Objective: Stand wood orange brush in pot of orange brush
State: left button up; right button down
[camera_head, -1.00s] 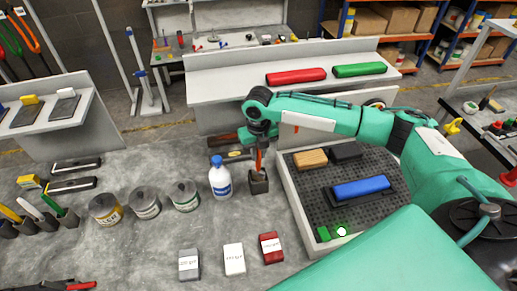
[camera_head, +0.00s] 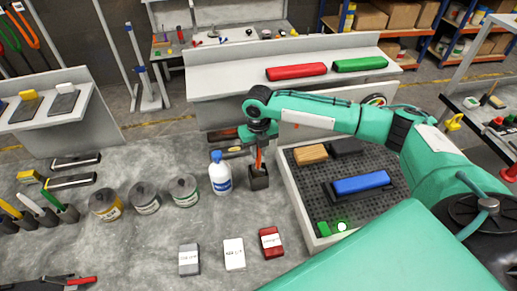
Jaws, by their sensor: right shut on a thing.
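The orange brush (camera_head: 259,158) stands roughly upright below my right gripper (camera_head: 260,144). My right gripper is shut on its upper part. The brush's lower end goes down into the mouth of a small dark square pot (camera_head: 258,180), and that end is hidden by the pot's walls. I cannot tell whether it touches the pot's bottom. The pot stands on the grey table just right of a white bottle with a blue cap. My left gripper is not in view.
The white bottle (camera_head: 220,176) stands close left of the pot. Right of the pot is a tray (camera_head: 293,205) with a blue block (camera_head: 361,184). Cans (camera_head: 145,198) stand to the left. Small boxes (camera_head: 234,254) lie in front, with bare table between.

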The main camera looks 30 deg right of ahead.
jog(key=shift+f, duration=0.55)
jog(key=c, duration=1.3)
grip_release()
notch_tip(320, 180, up, 13)
jog(key=b, duration=0.4)
jog(key=shift+r+b, duration=0.3)
jog(key=shift+r, duration=0.15)
jog(key=shift+f, duration=0.1)
